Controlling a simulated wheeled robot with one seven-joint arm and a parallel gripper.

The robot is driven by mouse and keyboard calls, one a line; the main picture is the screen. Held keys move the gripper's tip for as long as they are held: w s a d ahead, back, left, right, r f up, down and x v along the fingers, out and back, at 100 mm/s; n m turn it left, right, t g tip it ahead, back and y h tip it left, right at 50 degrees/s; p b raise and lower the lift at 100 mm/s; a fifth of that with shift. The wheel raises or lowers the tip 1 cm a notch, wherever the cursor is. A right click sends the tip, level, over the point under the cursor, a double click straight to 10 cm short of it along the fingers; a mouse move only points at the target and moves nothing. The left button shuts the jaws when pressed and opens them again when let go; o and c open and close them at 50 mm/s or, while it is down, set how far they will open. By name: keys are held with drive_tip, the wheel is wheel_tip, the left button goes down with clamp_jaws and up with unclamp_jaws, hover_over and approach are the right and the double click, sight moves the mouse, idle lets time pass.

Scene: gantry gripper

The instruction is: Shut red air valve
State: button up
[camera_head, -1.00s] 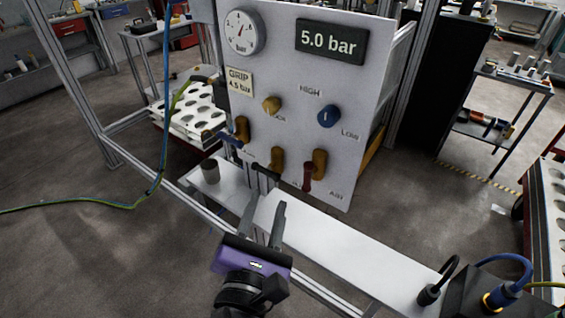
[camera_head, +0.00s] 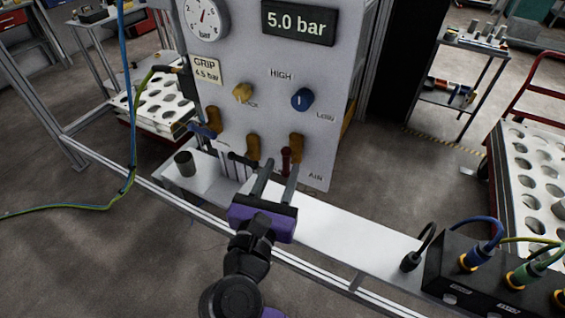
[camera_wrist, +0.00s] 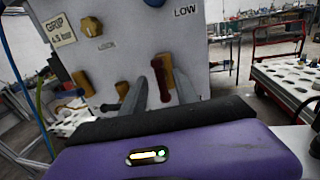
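The red air valve has a red lever (camera_head: 286,162) hanging roughly straight down beside its brass body (camera_head: 296,148), low on the grey panel by the "AIR" label. In the wrist view the red lever (camera_wrist: 161,82) shows between my two finger tips, beyond them or level with them; I cannot tell which. My gripper (camera_head: 280,168) is open, with its fingers apart and pointing up at the valve. It seems to hold nothing. Contact with the lever cannot be made out.
A blue-lever valve (camera_head: 213,120) and a black-lever valve (camera_head: 252,147) sit left of the red one. Above are a brass knob (camera_head: 242,92), a blue knob (camera_head: 301,99) and a "5.0 bar" display (camera_head: 299,22). A white shelf (camera_head: 345,232) runs below, with a grey cup (camera_head: 185,163).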

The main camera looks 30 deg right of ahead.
drive_tip(key=shift+x, duration=0.9)
drive_tip(key=shift+c, duration=0.5)
clamp_jaws()
